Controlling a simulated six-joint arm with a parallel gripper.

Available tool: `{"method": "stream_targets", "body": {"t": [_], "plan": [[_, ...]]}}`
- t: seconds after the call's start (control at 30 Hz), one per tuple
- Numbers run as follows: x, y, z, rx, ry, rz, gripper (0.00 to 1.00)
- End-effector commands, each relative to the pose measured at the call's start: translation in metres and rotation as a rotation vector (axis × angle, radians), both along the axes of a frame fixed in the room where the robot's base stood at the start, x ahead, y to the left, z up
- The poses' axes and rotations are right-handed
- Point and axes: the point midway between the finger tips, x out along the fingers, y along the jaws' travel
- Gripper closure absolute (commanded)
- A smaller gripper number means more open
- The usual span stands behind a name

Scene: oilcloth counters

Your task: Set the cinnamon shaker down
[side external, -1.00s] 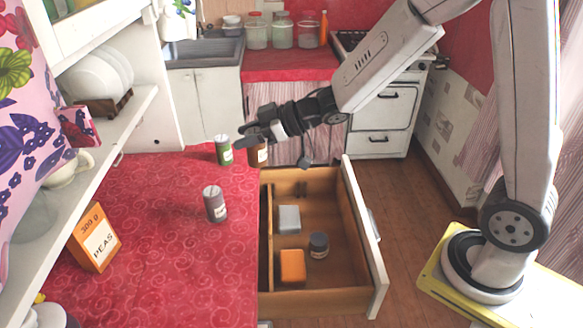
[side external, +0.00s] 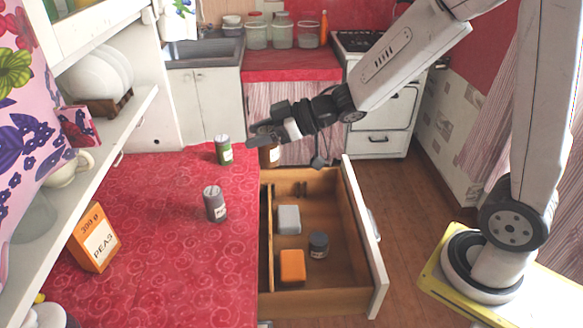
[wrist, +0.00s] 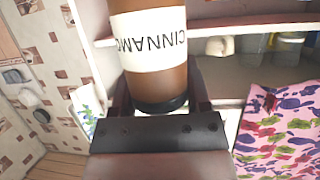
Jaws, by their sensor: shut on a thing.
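The cinnamon shaker (side external: 271,156) is a brown cylinder with a white label. In the wrist view the shaker (wrist: 158,82) shows its label reading "CINNAM…" upside down, with a dark end near the palm. My gripper (side external: 263,139) is shut on it, with one finger on each side. In the side view the shaker appears in the air just past the counter's right edge, near the far end of the open drawer. The gripper hides its upper part. The red counter (side external: 150,215) lies to its left.
A green shaker (side external: 223,150) stands on the counter close to the left of my gripper. A grey-brown shaker (side external: 214,205) and a peas box (side external: 94,238) stand nearer. The open drawer (side external: 345,225) holds a grey block, a dark jar and an orange block.

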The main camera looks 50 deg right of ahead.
Motion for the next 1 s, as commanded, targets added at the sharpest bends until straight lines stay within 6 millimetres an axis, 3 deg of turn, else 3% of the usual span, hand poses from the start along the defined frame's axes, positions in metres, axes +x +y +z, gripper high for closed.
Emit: {"method": "stream_targets", "body": {"t": [0.47, 1.0], "plan": [[0.011, -0.004, -0.008, 0.0, 0.001, -0.072, 0.99], [0.038, -0.035, -0.047, 0.0, 0.004, -0.354, 0.99]]}}
